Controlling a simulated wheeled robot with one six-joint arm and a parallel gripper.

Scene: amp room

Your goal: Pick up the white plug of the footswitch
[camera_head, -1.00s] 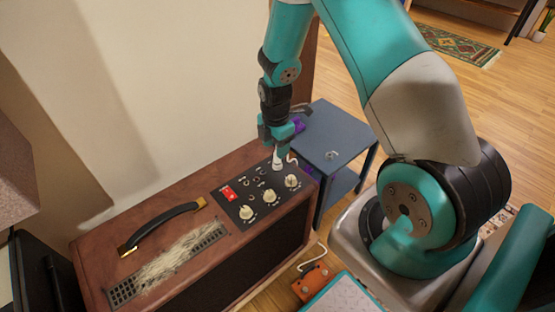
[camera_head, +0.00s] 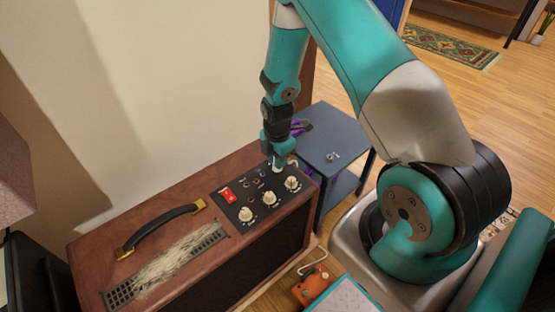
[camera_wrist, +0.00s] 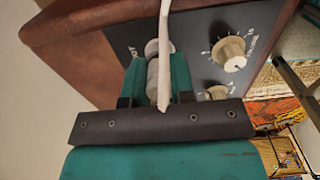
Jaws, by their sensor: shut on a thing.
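The white plug (camera_wrist: 152,75) stands at the amplifier's control panel (camera_wrist: 205,30), between the two teal fingers of my gripper (camera_wrist: 160,82) in the wrist view. My gripper (camera_head: 277,166) is shut on it, low over the panel's far edge in the head view. A white cable (camera_wrist: 165,40) runs from the plug across the wrist view. The wrist view does not show clearly whether the plug's tip is still in its socket. The orange footswitch (camera_head: 315,284) lies on the floor in front of the amplifier, partly cut off by my base.
The brown amplifier (camera_head: 130,215) has cream knobs (camera_head: 270,197), a red switch (camera_head: 228,195) and a black handle (camera_head: 160,230). A blue-grey side table (camera_head: 335,135) with a small metal item (camera_head: 332,157) stands behind it. Wall lies to the left.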

